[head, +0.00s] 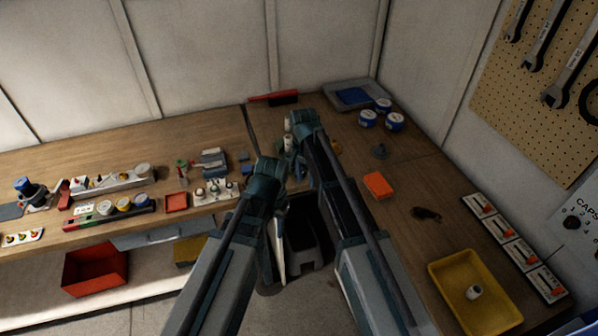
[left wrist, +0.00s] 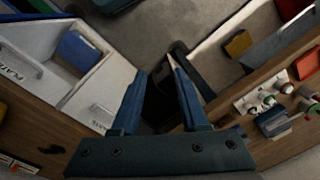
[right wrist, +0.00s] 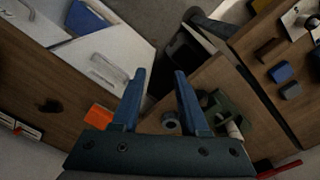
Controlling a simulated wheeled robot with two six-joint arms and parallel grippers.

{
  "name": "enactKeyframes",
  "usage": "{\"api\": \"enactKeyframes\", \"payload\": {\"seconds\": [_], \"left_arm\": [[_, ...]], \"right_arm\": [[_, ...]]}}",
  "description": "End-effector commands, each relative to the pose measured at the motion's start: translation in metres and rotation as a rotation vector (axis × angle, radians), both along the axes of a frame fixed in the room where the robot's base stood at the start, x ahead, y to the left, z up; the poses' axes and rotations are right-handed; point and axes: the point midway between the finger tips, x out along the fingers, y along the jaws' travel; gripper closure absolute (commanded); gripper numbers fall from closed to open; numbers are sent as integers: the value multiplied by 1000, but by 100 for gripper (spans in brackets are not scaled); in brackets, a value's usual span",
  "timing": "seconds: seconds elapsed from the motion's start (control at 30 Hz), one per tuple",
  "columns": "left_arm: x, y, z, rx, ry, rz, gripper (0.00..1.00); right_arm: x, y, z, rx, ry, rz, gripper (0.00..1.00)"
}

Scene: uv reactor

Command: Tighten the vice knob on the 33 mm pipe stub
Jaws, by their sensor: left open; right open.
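A dark green vice-like fixture (right wrist: 222,106) stands on the bench beside the right finger in the right wrist view. A pale cylinder, possibly the pipe stub (right wrist: 235,131), shows at it. In the head view a pale piece (head: 289,125) shows just left of my right gripper (head: 303,122); the fixture is mostly hidden there. The knob cannot be made out clearly. My right gripper, also in its wrist view (right wrist: 159,75), is open and empty. My left gripper (head: 270,167) is lower, open and empty; its wrist view (left wrist: 157,72) shows floor and cabinets beyond the fingers.
A yellow tray (head: 447,302) holding a white ring-like piece stands at right. An orange block (head: 378,185) and blue-white tins (head: 368,118) lie on the right bench. Small parts and racks crowd the left bench. A red bin (head: 95,270) sits below.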

Motion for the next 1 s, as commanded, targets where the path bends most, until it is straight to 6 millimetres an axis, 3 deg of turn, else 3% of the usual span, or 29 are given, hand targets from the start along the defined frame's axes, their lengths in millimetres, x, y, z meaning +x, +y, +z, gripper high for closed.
{"api": "enactKeyframes", "payload": {"seconds": [0.03, 0.1, 0.2, 0.3, 0.43, 0.67, 1.0], "left_arm": [[-16, -4, 5, 8, 5, -1, 56], [-29, -8, 7, 17, 10, 4, 56], [-43, -12, 9, 29, 14, 9, 56], [-51, -15, 11, 38, 17, 11, 56], [-55, -16, 11, 43, 18, 15, 56], [-55, -16, 9, 43, 18, 15, 56], [-55, -16, -19, 43, 18, 10, 56]], "right_arm": [[50, 5, 4, 6, -7, -120, 56], [86, 7, 6, 15, -14, -273, 56], [125, 8, 9, 26, -19, -448, 56], [149, 7, 10, 32, -23, -562, 56], [160, 7, 10, 36, -25, -631, 56], [159, 6, 8, 36, -26, -639, 56], [159, 6, -20, 37, -26, -637, 56]]}}
